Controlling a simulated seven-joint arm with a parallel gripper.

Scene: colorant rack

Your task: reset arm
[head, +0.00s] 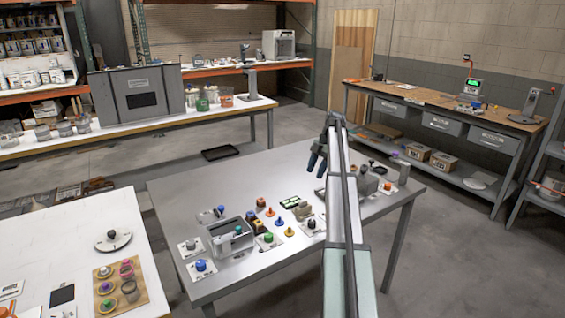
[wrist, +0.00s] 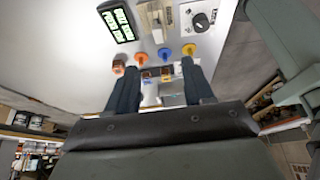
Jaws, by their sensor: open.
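My gripper (head: 317,158) is raised above the far part of the grey table (head: 220,179) in the head view, with dark fingers pointing down. The wrist view shows the gripper (wrist: 160,70) with its two fingers apart. No object is held between them. Small table items show past and between the fingertips there, including an orange knob (wrist: 140,58), a blue knob (wrist: 164,53) and a yellow knob (wrist: 188,50). My arm reaches across the table and hides part of its right side.
A grey open box (head: 231,238), a blue knob (head: 201,265) and a green knob (head: 268,237) stand on the table. A white table (head: 65,238) stands at left with a wooden board.

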